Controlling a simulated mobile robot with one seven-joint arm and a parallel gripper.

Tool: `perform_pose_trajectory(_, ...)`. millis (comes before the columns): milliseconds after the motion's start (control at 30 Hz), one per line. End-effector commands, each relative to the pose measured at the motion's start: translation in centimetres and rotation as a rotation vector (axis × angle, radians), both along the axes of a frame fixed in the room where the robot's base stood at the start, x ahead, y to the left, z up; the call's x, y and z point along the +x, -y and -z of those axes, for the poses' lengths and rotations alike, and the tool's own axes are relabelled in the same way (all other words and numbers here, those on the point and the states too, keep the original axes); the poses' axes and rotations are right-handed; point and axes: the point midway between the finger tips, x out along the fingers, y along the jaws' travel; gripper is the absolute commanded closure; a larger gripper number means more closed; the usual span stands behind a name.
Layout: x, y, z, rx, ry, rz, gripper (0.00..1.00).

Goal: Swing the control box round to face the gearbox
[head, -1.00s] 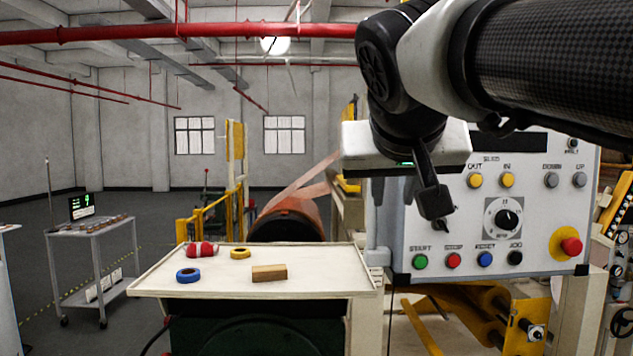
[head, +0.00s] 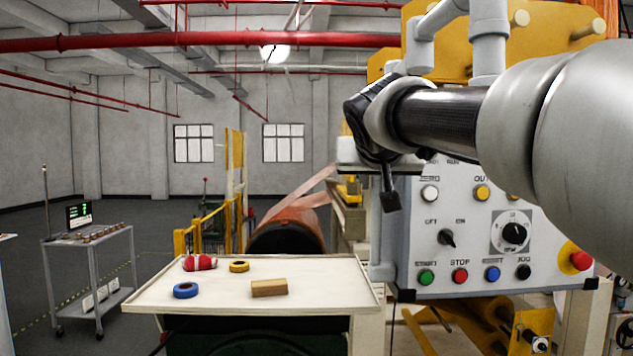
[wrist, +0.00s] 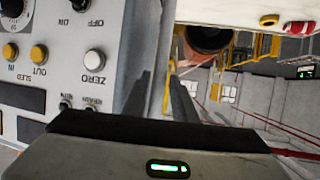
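The control box (head: 470,225) is a pale panel with coloured buttons, knobs and a red stop button, on the right of the head view. It faces largely toward the head camera. It shows upside down at the left of the wrist view (wrist: 60,75). My gripper (head: 390,200) is at the box's upper left edge. In the wrist view the fingers (wrist: 182,98) lie beside the box's side edge, with a dark shadow on the panel. Whether they touch the box is unclear. I cannot identify the gearbox.
A grey trolley (head: 90,250) stands far left. Yellow machinery (head: 500,325) lies below the box.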

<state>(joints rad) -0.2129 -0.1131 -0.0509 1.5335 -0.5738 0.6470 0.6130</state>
Motion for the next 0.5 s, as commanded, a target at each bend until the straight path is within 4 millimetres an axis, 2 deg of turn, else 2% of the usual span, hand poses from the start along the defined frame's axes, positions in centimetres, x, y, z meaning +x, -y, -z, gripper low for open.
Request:
perform_pose_trajectory(200,2.5,0.5,1.0,0.000,-0.001,0.001,0.75)
perform_pose_trajectory(500,3.1,0.7,1.3,0.001,0.001,0.000,0.75)
